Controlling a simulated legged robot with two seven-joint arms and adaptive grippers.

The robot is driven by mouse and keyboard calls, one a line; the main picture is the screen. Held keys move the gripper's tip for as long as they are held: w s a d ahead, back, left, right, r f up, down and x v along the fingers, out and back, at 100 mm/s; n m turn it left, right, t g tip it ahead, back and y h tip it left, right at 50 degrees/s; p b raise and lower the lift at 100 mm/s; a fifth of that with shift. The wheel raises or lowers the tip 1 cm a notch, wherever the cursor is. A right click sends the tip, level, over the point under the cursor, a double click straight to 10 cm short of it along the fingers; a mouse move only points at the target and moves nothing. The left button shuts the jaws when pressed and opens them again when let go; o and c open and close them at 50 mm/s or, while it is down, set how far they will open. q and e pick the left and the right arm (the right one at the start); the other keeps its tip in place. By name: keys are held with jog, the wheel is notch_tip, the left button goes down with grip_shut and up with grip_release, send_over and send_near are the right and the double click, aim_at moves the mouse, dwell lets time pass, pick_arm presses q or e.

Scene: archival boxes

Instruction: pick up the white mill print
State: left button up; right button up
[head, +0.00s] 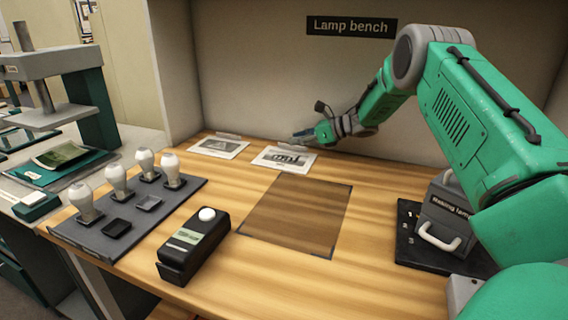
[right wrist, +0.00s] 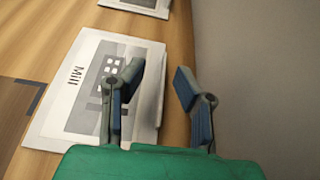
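The white mill print (head: 284,159) lies flat on the wooden bench, toward its back edge. In the right wrist view the print (right wrist: 70,118) shows the word "Mill" and a grey picture of a building with windows. My right gripper (head: 304,134) is at the print's back edge in the head view. In the right wrist view my right gripper (right wrist: 157,82) is open and empty. One finger overlaps the print and the other is beyond its raised edge. Whether a finger touches the print I cannot tell. My left gripper is not in view.
A second print (head: 219,147) lies to the left. A dark square (head: 296,215) is marked on the bench. A tray (head: 100,235) with several bulbs, a black switch box (head: 192,246) and a grey handled box (head: 450,215) stand around. The back wall (head: 260,80) is close behind the print.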

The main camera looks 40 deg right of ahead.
aim_at(276, 147)
jog(key=shift+w+a+f, duration=0.15)
jog(key=shift+w+a, duration=0.1)
jog(key=shift+w, duration=0.05)
jog(key=w+f, duration=0.1)
jog(key=w+f+b, duration=0.1)
jog(key=w+f, duration=0.1)
jog(key=shift+d, duration=0.25)
jog(key=shift+w+f+b, duration=0.1)
jog(key=shift+w+b, duration=0.2)
jog(key=shift+w+a, duration=0.1)
jog(key=shift+a, duration=0.2)
jog(key=shift+w+a+r, duration=0.1)
jog(key=shift+a+r, duration=0.2)
jog(key=shift+a, duration=0.45)
jog(key=shift+c, duration=1.1)
grip_shut()
jog(key=shift+d+f, duration=0.15)
jog(key=shift+d, duration=0.45)
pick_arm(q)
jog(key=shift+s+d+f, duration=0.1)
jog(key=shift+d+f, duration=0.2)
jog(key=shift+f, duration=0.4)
pick_arm(e)
jog(key=shift+a, duration=0.1)
